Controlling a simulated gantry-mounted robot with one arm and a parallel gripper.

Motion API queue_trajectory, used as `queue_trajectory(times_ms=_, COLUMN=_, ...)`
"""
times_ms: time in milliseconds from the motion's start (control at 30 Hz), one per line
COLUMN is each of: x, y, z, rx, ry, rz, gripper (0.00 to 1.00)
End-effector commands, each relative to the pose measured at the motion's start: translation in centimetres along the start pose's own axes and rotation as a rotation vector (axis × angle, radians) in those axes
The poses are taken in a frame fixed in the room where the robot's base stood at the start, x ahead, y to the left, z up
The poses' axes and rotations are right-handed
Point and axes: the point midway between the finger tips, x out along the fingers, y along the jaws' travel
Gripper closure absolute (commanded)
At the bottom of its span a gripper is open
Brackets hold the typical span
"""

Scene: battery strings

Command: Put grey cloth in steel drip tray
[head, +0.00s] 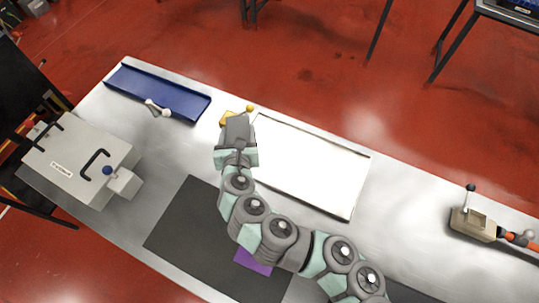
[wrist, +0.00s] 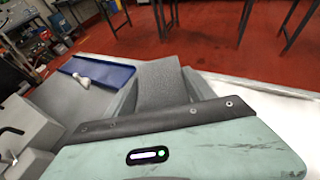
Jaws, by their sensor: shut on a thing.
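The grey cloth (wrist: 162,84) is held between the fingers of my gripper (wrist: 163,100), which is shut on it. In the head view the cloth (head: 238,129) shows as a grey patch at the end of my arm. The steel drip tray (head: 312,170) is a bright, shallow rectangle in the middle of the bench. My gripper and the cloth are at the tray's left end, by its upper left corner. I cannot tell how high the cloth hangs above the bench. My gripper hides part of the tray's left edge.
A yellow thing (head: 228,117) is partly hidden behind my gripper. A blue tray (head: 160,92) with a white-handled thing (head: 157,108) lies at upper left. A grey box (head: 80,160) stands at left. A dark mat (head: 190,230) and purple piece (head: 253,262) lie in front. A lever block (head: 473,224) stands right.

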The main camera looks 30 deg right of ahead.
Motion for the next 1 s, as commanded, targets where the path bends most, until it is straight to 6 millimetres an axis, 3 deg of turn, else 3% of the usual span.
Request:
queue_trajectory(times_ms=33, x=0.3, y=-3.2, z=0.1, rx=0.035, ry=-0.003, rz=-0.079, gripper=0.77)
queue_trajectory(times_ms=100, x=0.3, y=-7.4, z=0.3, rx=0.081, ry=-0.002, rz=-0.185, gripper=0.77)
queue_trajectory(times_ms=200, x=-0.2, y=-12.4, z=0.5, rx=0.138, ry=-0.005, rz=-0.312, gripper=0.77)
queue_trajectory(times_ms=300, x=-0.9, y=-15.8, z=0.5, rx=0.182, ry=-0.007, rz=-0.403, gripper=0.77)
queue_trajectory(times_ms=400, x=-1.5, y=-17.9, z=0.5, rx=0.208, ry=-0.009, rz=-0.456, gripper=0.77)
queue_trajectory(times_ms=567, x=-1.2, y=-18.9, z=-1.1, rx=0.224, ry=-0.004, rz=-0.487, gripper=0.77)
queue_trajectory(times_ms=1000, x=3.4, y=-18.7, z=-11.9, rx=0.22, ry=-0.001, rz=-0.487, gripper=0.77)
